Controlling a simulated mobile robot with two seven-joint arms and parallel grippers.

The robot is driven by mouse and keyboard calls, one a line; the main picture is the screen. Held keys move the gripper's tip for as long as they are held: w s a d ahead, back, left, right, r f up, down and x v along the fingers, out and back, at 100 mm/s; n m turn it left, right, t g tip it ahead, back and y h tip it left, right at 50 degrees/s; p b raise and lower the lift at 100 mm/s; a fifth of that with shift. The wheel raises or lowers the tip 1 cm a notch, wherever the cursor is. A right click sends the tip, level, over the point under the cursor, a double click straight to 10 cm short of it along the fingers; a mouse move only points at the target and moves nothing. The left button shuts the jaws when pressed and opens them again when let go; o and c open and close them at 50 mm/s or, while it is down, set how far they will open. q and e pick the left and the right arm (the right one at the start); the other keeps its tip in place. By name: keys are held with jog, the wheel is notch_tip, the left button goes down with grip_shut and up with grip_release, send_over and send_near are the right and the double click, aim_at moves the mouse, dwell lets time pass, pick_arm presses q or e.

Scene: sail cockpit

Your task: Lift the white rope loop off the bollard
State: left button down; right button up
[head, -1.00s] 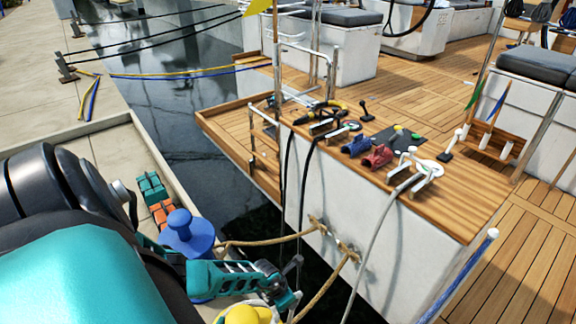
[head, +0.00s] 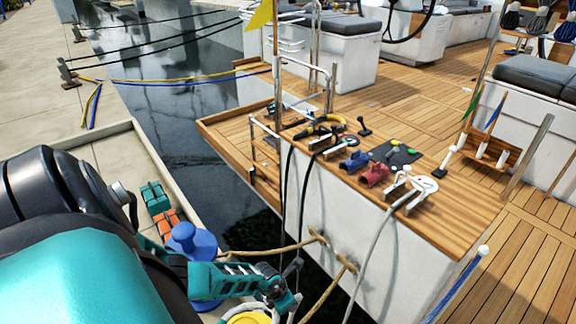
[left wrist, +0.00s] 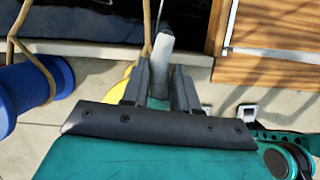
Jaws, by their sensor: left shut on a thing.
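My left gripper (head: 290,300) is at the bottom centre of the head view. In the left wrist view its two fingers are shut on a thick pale white-grey piece (left wrist: 162,65), which looks like part of the white rope loop. A yellow bollard (head: 250,319) shows at the bottom edge of the head view, left of the gripper, with a pale band beside it. It also shows partly behind the fingers in the left wrist view (left wrist: 122,90). Whether the loop still touches the bollard is hidden. My right gripper is not in view.
A blue bollard (head: 188,242) with tan rope (head: 265,251) stands close to my left forearm. Teal (head: 155,197) and orange (head: 167,225) blocks sit on the quay behind it. Dark water separates the quay from the boat, whose wooden deck (head: 440,195) carries several fittings.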

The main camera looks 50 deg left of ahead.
pick_arm(q)
jog(key=shift+r+p, duration=0.5)
jog(key=shift+r, duration=0.25)
jog(key=shift+r+p, duration=1)
jog(key=shift+p, duration=0.05)
notch_tip(320, 180, up, 2)
jog(key=shift+r+p, duration=0.25)
jog(key=shift+p, duration=1)
jog(key=shift+r+p, duration=0.45)
jog(key=shift+p, duration=0.05)
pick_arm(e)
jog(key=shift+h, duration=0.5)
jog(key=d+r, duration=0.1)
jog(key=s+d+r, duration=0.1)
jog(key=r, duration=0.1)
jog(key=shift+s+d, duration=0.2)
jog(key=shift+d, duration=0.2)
